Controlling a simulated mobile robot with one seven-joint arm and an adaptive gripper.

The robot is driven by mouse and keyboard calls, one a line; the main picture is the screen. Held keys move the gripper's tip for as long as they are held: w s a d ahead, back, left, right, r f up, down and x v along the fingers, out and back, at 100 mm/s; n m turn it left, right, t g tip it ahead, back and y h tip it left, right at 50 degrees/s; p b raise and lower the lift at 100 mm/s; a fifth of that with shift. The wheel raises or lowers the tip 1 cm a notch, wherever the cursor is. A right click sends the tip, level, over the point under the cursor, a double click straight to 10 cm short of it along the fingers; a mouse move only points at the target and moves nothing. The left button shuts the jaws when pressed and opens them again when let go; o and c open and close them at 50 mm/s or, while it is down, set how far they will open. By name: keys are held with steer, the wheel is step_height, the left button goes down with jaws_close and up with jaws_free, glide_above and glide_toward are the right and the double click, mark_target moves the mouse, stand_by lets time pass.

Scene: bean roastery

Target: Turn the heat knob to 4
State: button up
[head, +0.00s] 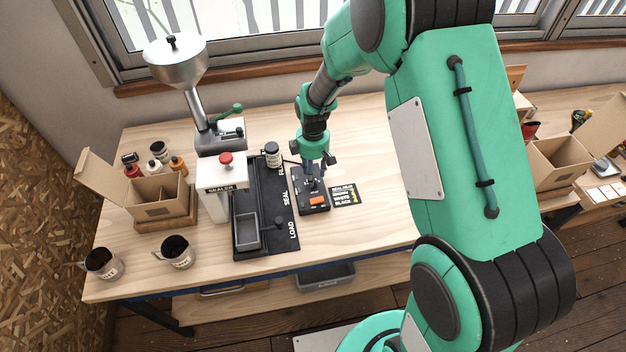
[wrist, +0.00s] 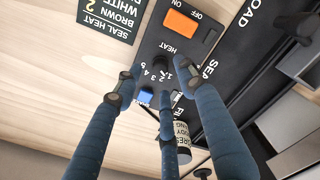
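The heat control box (head: 316,207) is a black unit on the bench, right of the sealer's black mat. In the wrist view its face (wrist: 165,32) shows an orange ON/OFF switch (wrist: 181,24), the word HEAT and a dial numbered about 1 to 5. The dark heat knob (wrist: 164,74) is partly hidden among the fingers, and its pointer setting cannot be read. My gripper (wrist: 157,86) has its blue fingers spread apart over the dial, with no clear grip on the knob. In the head view my gripper (head: 314,178) hangs just above the box's back part.
A black SEAL HEAT card (head: 344,194) lies right of the box. The sealer (head: 217,190) with a red knob, the black mat (head: 279,235) with a grey tray (head: 246,231) and a jar (head: 272,155) stand left. Bare bench lies right of the card.

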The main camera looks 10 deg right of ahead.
steer(key=shift+f, duration=1.7)
jaws_close()
